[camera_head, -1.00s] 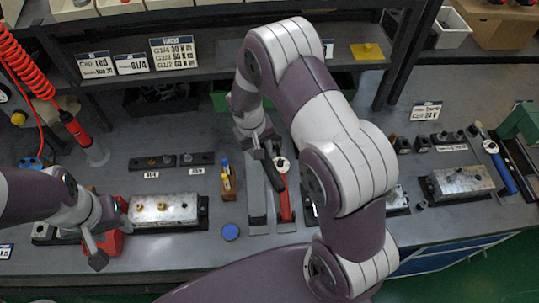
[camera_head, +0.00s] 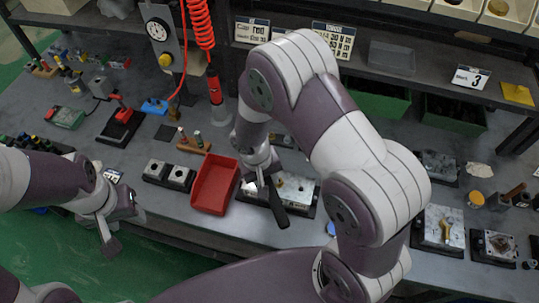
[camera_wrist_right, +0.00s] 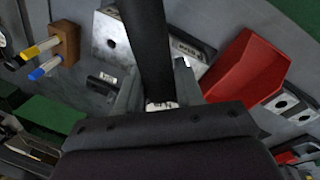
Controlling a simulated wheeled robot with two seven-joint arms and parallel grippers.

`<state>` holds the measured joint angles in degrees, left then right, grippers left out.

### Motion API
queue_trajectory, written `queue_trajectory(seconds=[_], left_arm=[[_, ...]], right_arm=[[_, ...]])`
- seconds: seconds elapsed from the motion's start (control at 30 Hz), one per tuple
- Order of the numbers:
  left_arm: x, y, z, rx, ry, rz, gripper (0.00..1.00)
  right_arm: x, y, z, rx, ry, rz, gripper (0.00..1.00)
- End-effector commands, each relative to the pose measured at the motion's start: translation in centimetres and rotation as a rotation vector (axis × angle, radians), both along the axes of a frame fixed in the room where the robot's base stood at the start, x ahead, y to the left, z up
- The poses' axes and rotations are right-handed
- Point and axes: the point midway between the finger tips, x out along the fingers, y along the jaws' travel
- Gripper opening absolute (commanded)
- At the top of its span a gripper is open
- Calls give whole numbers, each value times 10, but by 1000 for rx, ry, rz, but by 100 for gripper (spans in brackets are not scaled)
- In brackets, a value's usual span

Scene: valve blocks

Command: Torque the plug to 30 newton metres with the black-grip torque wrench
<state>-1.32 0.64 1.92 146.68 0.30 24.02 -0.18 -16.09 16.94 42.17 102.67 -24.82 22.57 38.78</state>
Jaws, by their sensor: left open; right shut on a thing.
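My right gripper (camera_head: 262,178) is shut on the black-grip torque wrench (camera_head: 277,208), in front of a silver valve block (camera_head: 298,190) in the head view. The black grip (camera_wrist_right: 150,45) stands up between the fingers of my right gripper (camera_wrist_right: 158,88) in the right wrist view. The wrench's working end is hidden. I cannot tell whether it touches the block. The block also shows in the wrist view (camera_wrist_right: 112,40); I cannot clearly make out the plug. My left gripper (camera_head: 108,230) is open and empty near the table's front edge, at the left.
A red bin (camera_head: 214,185) stands just left of the valve block, with two small metal blocks (camera_head: 168,175) beyond it. A red coiled hose (camera_head: 200,30) hangs behind. A wooden holder (camera_wrist_right: 66,44) with coloured sticks shows in the wrist view. More blocks (camera_head: 438,228) sit at the right.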

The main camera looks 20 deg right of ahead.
Motion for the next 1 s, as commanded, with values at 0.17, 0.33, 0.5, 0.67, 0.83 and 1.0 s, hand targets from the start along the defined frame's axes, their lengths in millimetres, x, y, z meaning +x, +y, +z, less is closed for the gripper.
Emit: queue_trajectory(seconds=[0.17,0.33,0.5,0.67,0.83,1.0], left_arm=[[0,0,15,0,-1,0,50],[0,0,21,0,-1,0,50],[0,0,21,0,-1,0,50],[0,0,20,0,0,0,50],[0,0,13,0,-1,0,50],[0,0,-6,0,0,0,50]], right_arm=[[-48,14,11,5,0,-36,0],[-76,18,14,13,1,-69,0],[-81,19,13,14,1,-77,0],[-80,18,12,14,1,-77,0],[-80,18,8,14,1,-78,0],[-80,19,-10,14,1,-77,0]])
